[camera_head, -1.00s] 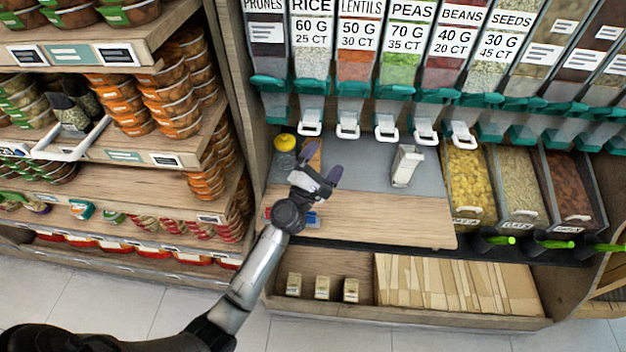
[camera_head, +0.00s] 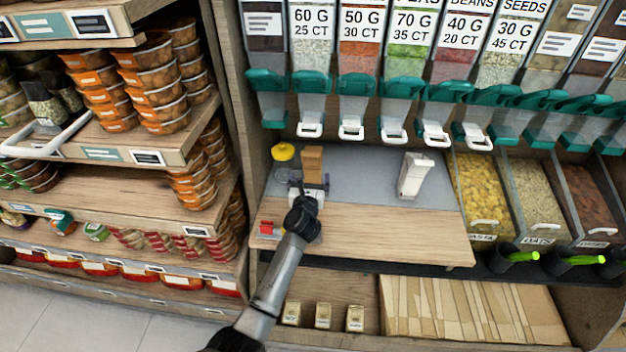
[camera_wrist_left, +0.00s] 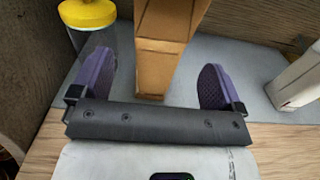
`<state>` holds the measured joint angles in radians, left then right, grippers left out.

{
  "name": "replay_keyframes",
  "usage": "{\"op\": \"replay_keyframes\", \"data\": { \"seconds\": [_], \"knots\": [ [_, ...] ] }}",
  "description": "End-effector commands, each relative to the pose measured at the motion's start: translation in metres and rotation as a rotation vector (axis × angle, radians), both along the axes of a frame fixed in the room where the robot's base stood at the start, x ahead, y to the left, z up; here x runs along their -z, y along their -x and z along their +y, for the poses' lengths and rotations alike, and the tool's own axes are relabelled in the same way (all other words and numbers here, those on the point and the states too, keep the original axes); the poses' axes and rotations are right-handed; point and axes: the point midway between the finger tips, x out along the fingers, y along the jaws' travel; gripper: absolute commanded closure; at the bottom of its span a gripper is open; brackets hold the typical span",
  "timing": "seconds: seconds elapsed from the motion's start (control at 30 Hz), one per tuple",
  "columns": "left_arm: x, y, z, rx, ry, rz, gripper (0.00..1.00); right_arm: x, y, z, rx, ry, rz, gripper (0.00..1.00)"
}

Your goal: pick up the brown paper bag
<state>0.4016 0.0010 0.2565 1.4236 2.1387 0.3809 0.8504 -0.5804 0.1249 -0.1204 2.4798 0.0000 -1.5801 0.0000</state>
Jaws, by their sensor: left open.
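The brown paper bag (camera_head: 313,163) stands upright on the grey surface of the counter, near its left end. My left gripper (camera_head: 310,187) is just in front of it, its arm coming up from below. In the left wrist view the bag (camera_wrist_left: 163,60) rises between the two purple fingers of the open gripper (camera_wrist_left: 154,78). A gap shows on each side, with no finger visibly touching it. The right gripper is not in view.
A jar with a yellow lid (camera_head: 284,152) stands just left of the bag. A white device (camera_head: 413,175) stands to the right. Dispensers with white handles (camera_head: 395,130) hang above.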

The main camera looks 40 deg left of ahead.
Motion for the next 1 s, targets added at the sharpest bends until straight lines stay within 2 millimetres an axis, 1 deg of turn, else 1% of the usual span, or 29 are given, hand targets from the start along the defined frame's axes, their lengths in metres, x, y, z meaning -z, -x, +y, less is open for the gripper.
{"op": "replay_keyframes", "data": {
  "seconds": [0.03, 0.1, 0.37, 0.7, 0.8, 1.0],
  "knots": [
    [0.000, -0.007, 0.004, 0.000, -0.001, -0.004, 0.07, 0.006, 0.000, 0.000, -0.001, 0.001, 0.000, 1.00],
    [-0.001, -0.013, 0.008, 0.001, -0.002, -0.003, 0.07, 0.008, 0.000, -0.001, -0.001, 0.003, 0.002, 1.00],
    [-0.002, -0.024, 0.014, 0.001, -0.002, -0.003, 0.07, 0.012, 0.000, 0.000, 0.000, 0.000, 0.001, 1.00],
    [0.000, -0.057, 0.035, 0.000, -0.002, -0.003, 0.07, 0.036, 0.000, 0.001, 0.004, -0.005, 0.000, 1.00],
    [-0.001, -0.062, 0.038, 0.001, -0.002, -0.003, 0.07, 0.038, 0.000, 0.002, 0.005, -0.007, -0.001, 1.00],
    [-0.003, -0.064, 0.040, 0.001, -0.002, -0.001, 0.07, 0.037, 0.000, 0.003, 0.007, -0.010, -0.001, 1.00]
  ]
}}
